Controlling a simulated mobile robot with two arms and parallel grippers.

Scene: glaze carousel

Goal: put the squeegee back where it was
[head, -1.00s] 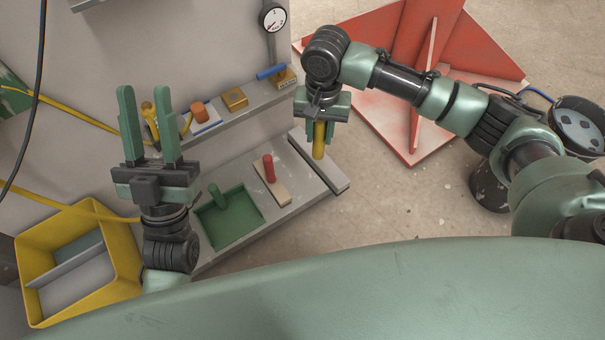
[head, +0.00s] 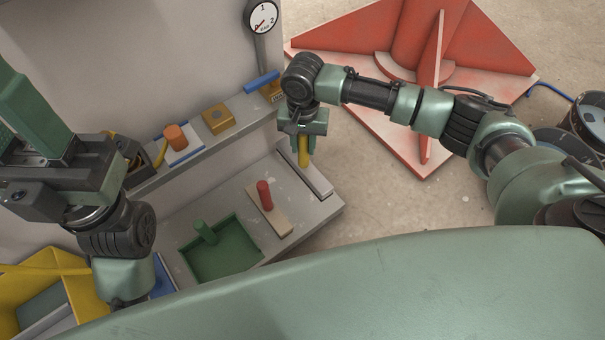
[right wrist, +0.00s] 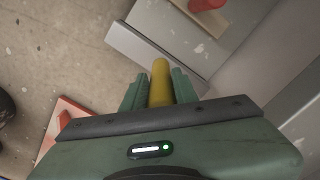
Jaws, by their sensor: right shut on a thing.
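The squeegee shows as a yellow handle (head: 303,153) and a long grey bar (head: 318,180) across its lower end. My right gripper (head: 304,148) is shut on the yellow handle from above. In the right wrist view the handle (right wrist: 160,82) sits between the fingers, with the grey bar (right wrist: 150,52) beyond. The bar is at the right end of the grey lower ledge (head: 325,207); I cannot tell whether it touches. My left gripper (head: 25,100) is partly cut off at the left edge, holding nothing that I can see.
A cream block with a red handle (head: 264,195) and a green tray with a green handle (head: 205,232) occupy the lower ledge. An upper shelf holds an orange cylinder (head: 175,137) and a brass block (head: 217,119). A red finned stand (head: 400,120) is on the right.

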